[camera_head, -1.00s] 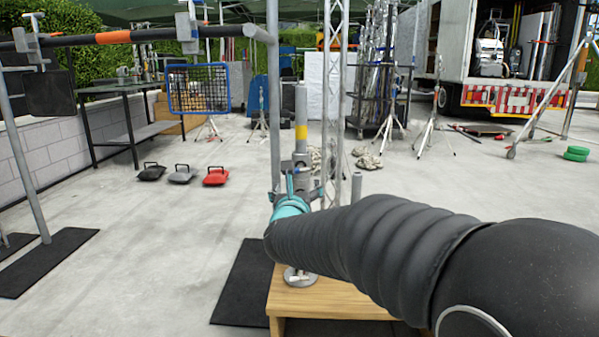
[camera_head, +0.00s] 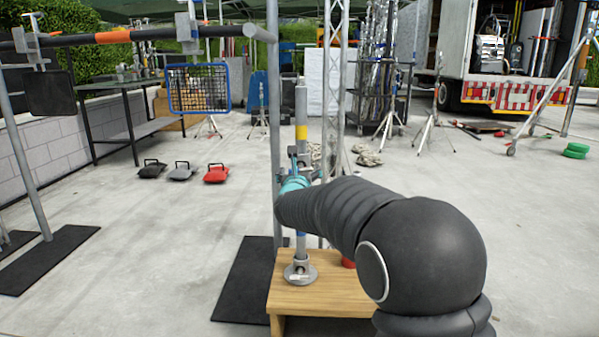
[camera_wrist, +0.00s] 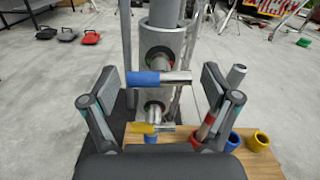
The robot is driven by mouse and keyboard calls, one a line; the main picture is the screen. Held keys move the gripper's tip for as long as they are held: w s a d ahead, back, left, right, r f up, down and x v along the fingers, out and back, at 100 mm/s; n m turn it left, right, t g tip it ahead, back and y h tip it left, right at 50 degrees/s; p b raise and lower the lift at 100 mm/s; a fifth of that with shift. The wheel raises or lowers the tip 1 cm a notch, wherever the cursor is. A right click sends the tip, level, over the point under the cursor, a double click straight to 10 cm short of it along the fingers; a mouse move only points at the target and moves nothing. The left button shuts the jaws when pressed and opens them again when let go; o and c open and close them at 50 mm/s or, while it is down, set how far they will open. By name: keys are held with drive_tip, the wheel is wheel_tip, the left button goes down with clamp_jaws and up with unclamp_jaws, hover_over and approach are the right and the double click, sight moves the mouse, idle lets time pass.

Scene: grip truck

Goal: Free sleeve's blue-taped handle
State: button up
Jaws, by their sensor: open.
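The grey sleeve (camera_wrist: 161,45) stands upright around a post at the top middle of the wrist view. Its blue-taped handle (camera_wrist: 143,78) lies crosswise in front, with bare metal at the right end. A second handle with yellow tape (camera_wrist: 142,128) shows lower down. My gripper (camera_wrist: 168,80) is open, its fingers left and right of the blue-taped handle. The blue end is close to the left finger; I cannot tell whether they touch. In the head view my gripper (camera_head: 295,185) is at the post (camera_head: 301,110), and my arm partly hides the sleeve.
The post's round foot (camera_head: 300,273) stands on a wooden box (camera_head: 318,296). Blue (camera_wrist: 151,139), red (camera_wrist: 203,133) and yellow (camera_wrist: 258,140) rings sit on the box. A lattice truss (camera_head: 333,120) and a grey upright pole (camera_head: 275,150) stand close to the post. Open floor lies right.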

drive_tip(key=c, duration=1.2)
